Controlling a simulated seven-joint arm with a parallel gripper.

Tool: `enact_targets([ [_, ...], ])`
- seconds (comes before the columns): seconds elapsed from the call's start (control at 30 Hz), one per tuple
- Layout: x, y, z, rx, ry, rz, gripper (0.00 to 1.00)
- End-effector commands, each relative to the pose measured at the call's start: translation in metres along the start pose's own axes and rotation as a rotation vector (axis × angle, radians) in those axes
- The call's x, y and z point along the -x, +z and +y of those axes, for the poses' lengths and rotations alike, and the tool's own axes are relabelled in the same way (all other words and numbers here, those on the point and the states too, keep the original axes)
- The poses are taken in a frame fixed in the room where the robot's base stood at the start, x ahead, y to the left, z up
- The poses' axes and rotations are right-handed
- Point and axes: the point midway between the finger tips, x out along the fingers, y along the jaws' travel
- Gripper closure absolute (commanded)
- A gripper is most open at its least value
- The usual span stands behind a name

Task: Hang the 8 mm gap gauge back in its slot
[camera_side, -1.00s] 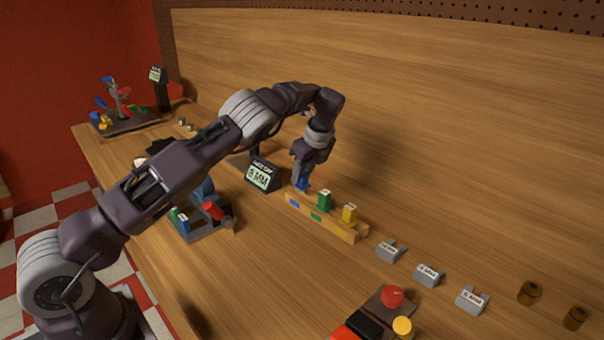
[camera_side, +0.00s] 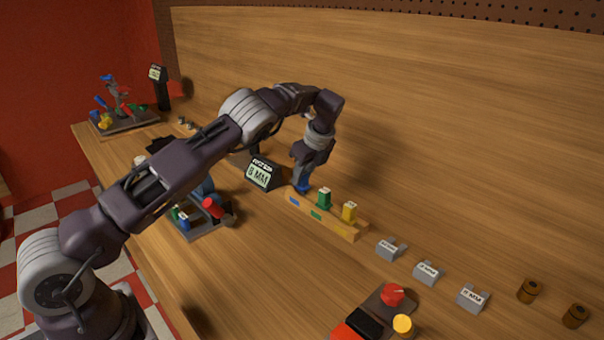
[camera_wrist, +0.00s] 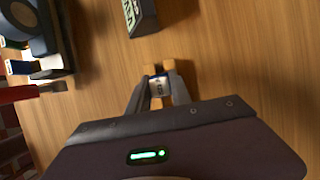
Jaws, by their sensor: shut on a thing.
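My gripper (camera_side: 301,184) is shut on a blue gauge (camera_side: 303,189) at the left end of the wooden rack (camera_side: 335,227). The gauge is upright and low at the rack's top; my fingers hide much of it, and how deep it sits cannot be told. In the wrist view, my gripper (camera_wrist: 158,92) pinches the gauge's labelled top (camera_wrist: 159,86); the label is too small to read surely. A green gauge (camera_side: 324,198) and a yellow gauge (camera_side: 349,212) stand in the rack to the right. The rack's front has blue and green marks.
A display (camera_side: 262,174) reading 8 MM stands just behind-left of the rack. A ducted rotor fixture (camera_side: 205,217) is to the left. Several grey labelled blocks (camera_side: 427,272) lie to the right. A red-button box (camera_side: 375,315) is in front.

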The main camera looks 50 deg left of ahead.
Motion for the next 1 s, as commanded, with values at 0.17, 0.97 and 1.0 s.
enact_targets([
  [0.17, -0.003, -0.001, 0.000, 0.000, 0.000, 0.000, 1.00],
  [0.97, -0.013, -0.006, 0.000, 0.000, 0.000, 0.000, 1.00],
  [1.0, -0.014, -0.006, 0.000, 0.000, 0.000, 0.000, 1.00],
])
